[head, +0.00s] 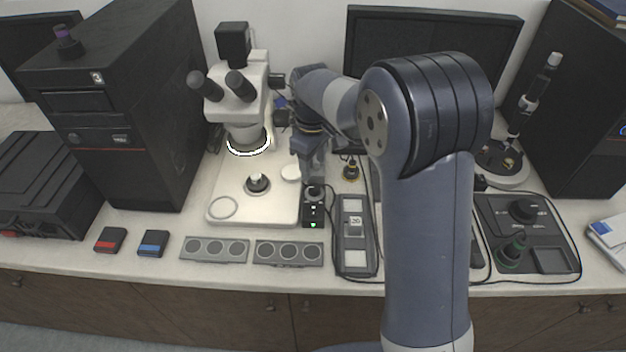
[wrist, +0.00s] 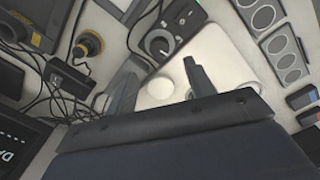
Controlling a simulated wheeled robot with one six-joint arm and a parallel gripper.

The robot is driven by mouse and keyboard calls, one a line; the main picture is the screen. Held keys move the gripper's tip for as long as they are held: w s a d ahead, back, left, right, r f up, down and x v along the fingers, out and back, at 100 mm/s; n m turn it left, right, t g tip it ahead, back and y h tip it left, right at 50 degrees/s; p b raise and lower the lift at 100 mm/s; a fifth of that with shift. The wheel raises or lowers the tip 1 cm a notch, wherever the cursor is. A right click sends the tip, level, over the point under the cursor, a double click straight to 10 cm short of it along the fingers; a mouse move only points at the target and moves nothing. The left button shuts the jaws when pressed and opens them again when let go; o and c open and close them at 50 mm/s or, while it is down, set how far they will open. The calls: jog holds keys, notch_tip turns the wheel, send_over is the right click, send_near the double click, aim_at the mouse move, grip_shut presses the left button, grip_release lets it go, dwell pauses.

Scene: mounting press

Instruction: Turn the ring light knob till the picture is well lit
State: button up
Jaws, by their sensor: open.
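The ring light control box (head: 312,214) is small and black and stands right of the microscope base, with a small green light on its front. Its round knob (wrist: 158,44) with a pale mark shows in the wrist view, just beyond my fingertips. My gripper (head: 314,174) is open and points down just behind the box; in the wrist view its two fingers (wrist: 162,78) are apart with nothing between them. The ring light (head: 248,145) glows white under the microscope head (head: 240,95). The monitor (head: 490,42) is dark where visible, partly hidden by my arm.
The white microscope base (head: 225,190) lies left of the box, with a small black-and-white piece (head: 257,183) on it. A grey device with a display (head: 355,222) stands close on the right. Grey trays (head: 289,253) lie in front. Cables run behind and right of the box.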

aim_at(314, 186)
notch_tip(314, 186, down, 8)
jog(key=shift+w+d+f+p, duration=0.1)
jog(key=shift+p, duration=0.3)
jog(key=c, duration=1)
jog(key=shift+m, duration=0.4)
jog(key=m+b, duration=0.1)
jog(key=m, duration=0.3)
jog(key=shift+m, duration=0.3)
jog(key=m+b, duration=0.1)
jog(key=m, duration=0.5)
jog(key=shift+w+m, duration=0.1)
jog(key=shift+m, duration=0.2)
